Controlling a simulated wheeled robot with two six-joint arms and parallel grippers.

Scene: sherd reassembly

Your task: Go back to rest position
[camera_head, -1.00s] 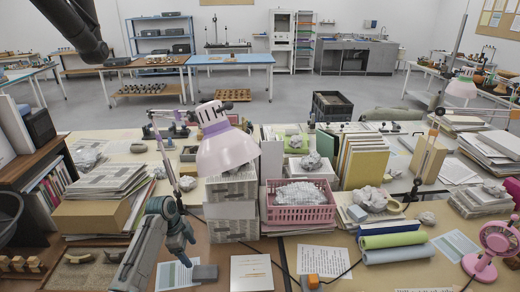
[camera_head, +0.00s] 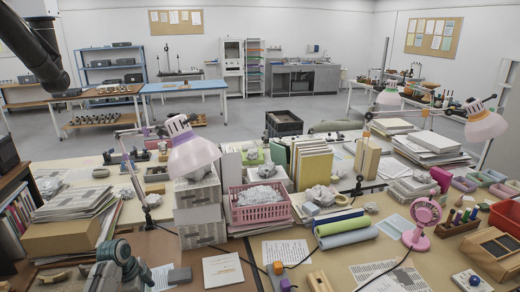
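A tan curved piece (camera_head: 52,278), perhaps a sherd, lies to the left of the arm at the bottom edge. My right gripper is not in view.

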